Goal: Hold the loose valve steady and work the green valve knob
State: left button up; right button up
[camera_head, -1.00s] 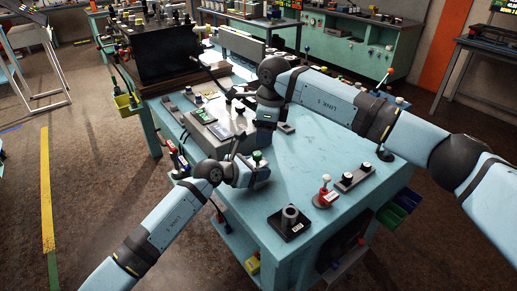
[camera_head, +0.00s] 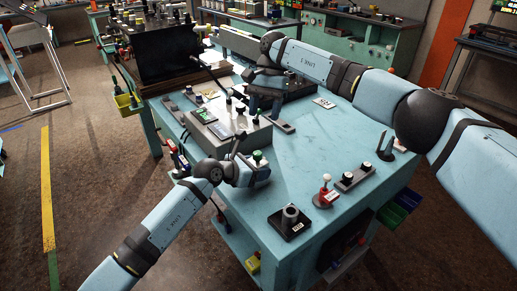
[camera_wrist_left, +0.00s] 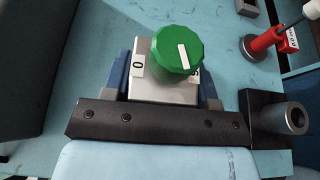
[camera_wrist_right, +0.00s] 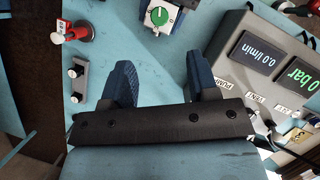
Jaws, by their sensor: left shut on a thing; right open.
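The loose valve is a silver block (camera_wrist_left: 160,92) with a green knob (camera_wrist_left: 177,52) on top. In the left wrist view the knob's white mark points roughly up and down the picture; a "0" label shows left of it, and another label is partly hidden. My left gripper (camera_wrist_left: 163,88) is shut on the block, one blue finger on each side. In the head view the green knob (camera_head: 257,156) stands above my left gripper (camera_head: 248,174) near the table's front edge. My right gripper (camera_wrist_right: 160,72) is open and empty, apart from the green knob (camera_wrist_right: 157,16).
The table's middle (camera_head: 320,135) is clear.

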aim_at(258, 152)
jog(key=x, duration=1.1)
jog(key=shift+c, duration=0.2)
